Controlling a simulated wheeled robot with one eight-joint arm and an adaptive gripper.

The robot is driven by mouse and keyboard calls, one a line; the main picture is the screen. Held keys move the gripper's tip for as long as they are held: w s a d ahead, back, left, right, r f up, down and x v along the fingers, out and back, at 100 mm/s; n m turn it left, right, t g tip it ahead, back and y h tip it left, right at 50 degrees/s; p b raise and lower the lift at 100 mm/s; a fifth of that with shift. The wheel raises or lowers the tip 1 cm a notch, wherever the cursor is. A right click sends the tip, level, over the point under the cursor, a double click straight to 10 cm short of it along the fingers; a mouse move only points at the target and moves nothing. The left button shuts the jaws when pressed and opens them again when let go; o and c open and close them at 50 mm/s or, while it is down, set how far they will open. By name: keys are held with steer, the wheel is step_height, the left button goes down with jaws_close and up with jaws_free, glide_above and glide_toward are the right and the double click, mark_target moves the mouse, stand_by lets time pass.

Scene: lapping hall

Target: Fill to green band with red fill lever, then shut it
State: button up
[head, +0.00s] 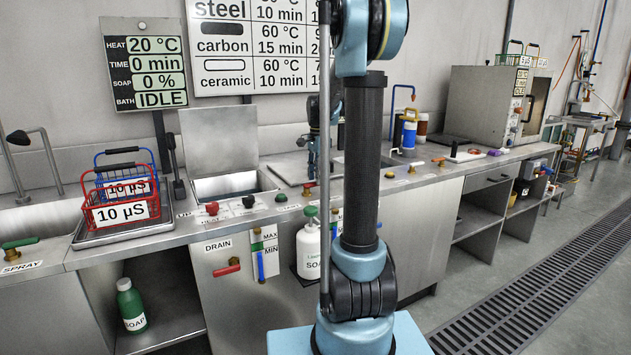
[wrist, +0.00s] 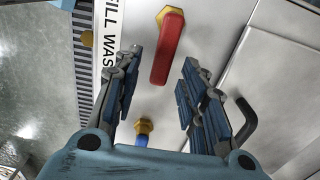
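In the wrist view, a red lever (wrist: 168,52) on a brass hexagonal fitting (wrist: 170,16) stands out from a pale panel beside a partly cut-off label (wrist: 108,38) reading "FILL WAS". My gripper (wrist: 160,80) is open, with its fingers either side of the lever's near end. I cannot tell whether either finger touches it. In the head view my arm hides the gripper and this lever. A level gauge (head: 265,252) marked MAX and MIN shows on the cabinet front, with a small green patch (head: 257,246) beside it.
A red drain lever (head: 227,268) sits left of the gauge. A white soap jug (head: 308,250) stands to its right. Red and blue baskets (head: 120,212) rest on the counter. The wall display (head: 146,72) reads BATH IDLE.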

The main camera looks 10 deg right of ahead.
steer(key=shift+f, duration=0.75)
jaws_close()
steer(key=shift+w+a+n, duration=0.2)
steer(key=shift+w+n, duration=0.1)
steer(key=shift+n, duration=0.6)
steer(key=shift+w+a+n, duration=0.15)
steer(key=shift+w+n, duration=0.15)
steer(key=shift+n, duration=0.6)
jaws_free()
